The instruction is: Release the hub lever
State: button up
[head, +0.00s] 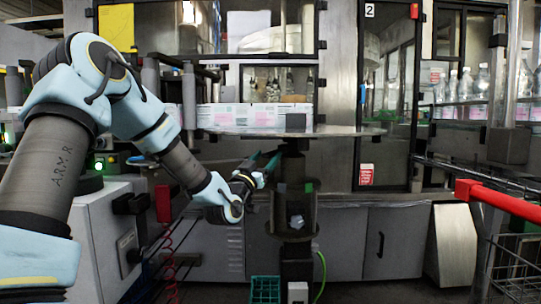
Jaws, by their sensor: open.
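A dark vertical hub column (292,190) stands in the middle of the head view, under a flat grey round plate (345,131). A small grey block (296,122) sits at the top of the column, at plate level. I cannot clearly pick out the hub lever; it may be among the dark parts beside my fingertips. My gripper (268,160) reaches in from the left, just left of the column's upper part and below the plate. Its two fingers are apart and point up and right. I see nothing held between them. Whether a finger touches the column cannot be told.
White label-printed stacks (250,116) stand behind the plate. A green crate (265,289) is on the floor below the column. A red rail (500,200) with a wire cage is at the right. A light grey cabinet (105,240) stands at the left.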

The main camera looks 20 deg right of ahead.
jog(key=v, duration=0.6)
jog(key=shift+s+a+f+b, duration=0.2)
jog(key=shift+a+b, duration=0.1)
jog(key=shift+b, duration=0.15)
jog(key=w+a+f+n+g+y, duration=0.25)
jog(key=a+f+g+y, duration=0.25)
jog(key=a+f+y, duration=0.85)
jog(key=s+a+f+n+g+y, duration=0.1)
jog(key=s+a+f, duration=0.2)
jog(key=a, duration=0.2)
jog(key=s+a+f+n+g, duration=0.1)
jog(key=s+a+f+n, duration=0.15)
jog(key=a, duration=0.35)
jog(key=s+a+f+n+g+y, duration=0.25)
jog(key=s+a+g, duration=0.35)
jog(key=s+a, duration=0.55)
notch_tip(320, 180, up, 16)
jog(key=s+d+p, duration=0.1)
jog(key=p, duration=1.4)
jog(key=shift+s+d+t, duration=0.15)
jog(key=shift+d+t, duration=0.05)
jog(key=shift+t, duration=0.1)
